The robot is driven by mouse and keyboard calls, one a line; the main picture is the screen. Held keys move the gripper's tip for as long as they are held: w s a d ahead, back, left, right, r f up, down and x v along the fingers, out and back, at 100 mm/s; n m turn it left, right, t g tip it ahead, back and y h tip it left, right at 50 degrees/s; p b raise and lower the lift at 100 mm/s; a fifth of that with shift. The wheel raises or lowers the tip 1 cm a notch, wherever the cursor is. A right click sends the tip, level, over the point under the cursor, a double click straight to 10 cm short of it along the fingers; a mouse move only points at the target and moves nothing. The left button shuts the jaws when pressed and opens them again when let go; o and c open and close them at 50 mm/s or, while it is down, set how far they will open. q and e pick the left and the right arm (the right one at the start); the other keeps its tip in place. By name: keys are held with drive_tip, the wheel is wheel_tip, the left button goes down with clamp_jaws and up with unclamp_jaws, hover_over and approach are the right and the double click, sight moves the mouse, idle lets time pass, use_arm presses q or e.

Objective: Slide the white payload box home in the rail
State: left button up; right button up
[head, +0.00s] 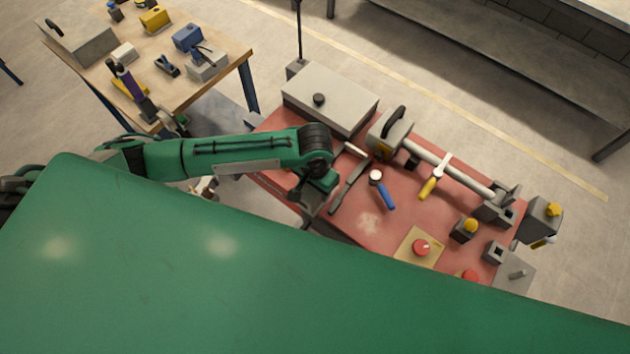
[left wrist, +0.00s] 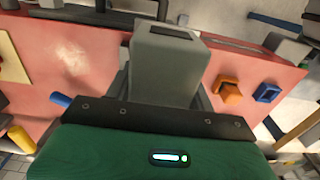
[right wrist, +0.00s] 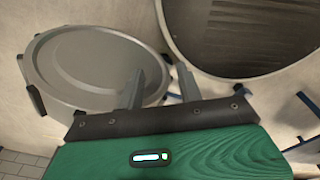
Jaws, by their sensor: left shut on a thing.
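My left gripper (head: 322,204) is low over the near left part of the red table (head: 372,222). In the left wrist view a pale grey-white box (left wrist: 167,62) with a dark slot in its top sits between the fingers, and the gripper is shut on it. It looks like the payload box. In the head view my arm hides it. A dark strip (head: 350,186) lies beside the gripper; I cannot tell whether it is the rail. My right gripper (right wrist: 161,88) is open and empty, with its fingers apart, away from the table.
A large grey box (head: 330,98) with a black knob stands at the table's back left. A blue-handled tool (head: 385,196), a yellow-handled tool (head: 430,188) and a red button (head: 421,247) lie to the right. In the right wrist view a grey round lid (right wrist: 95,65) is behind the fingers.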

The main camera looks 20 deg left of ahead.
use_arm(q)
drive_tip(key=shift+f, duration=0.9)
drive_tip(key=shift+w+f, duration=0.1)
drive_tip(key=shift+f, duration=0.6)
drive_tip(key=shift+f+b, duration=0.35)
drive_tip(key=shift+f, duration=0.15)
use_arm(e)
drive_tip(key=shift+s+a+f, duration=0.35)
drive_tip(key=shift+s+f, duration=0.05)
drive_tip(key=shift+s, duration=0.1)
use_arm(q)
drive_tip(key=shift+w+d, duration=0.1)
use_arm(e)
drive_tip(key=shift+d+r, duration=0.1)
use_arm(q)
drive_tip(key=shift+w+d, duration=0.2)
drive_tip(key=shift+w, duration=0.4)
drive_tip(key=shift+w+d+p, duration=0.2)
drive_tip(key=shift+w+p, duration=0.2)
drive_tip(key=shift+w, duration=0.15)
use_arm(e)
drive_tip(key=shift+w+d+r, duration=0.1)
drive_tip(key=shift+d+r, duration=0.1)
drive_tip(key=shift+r, duration=0.1)
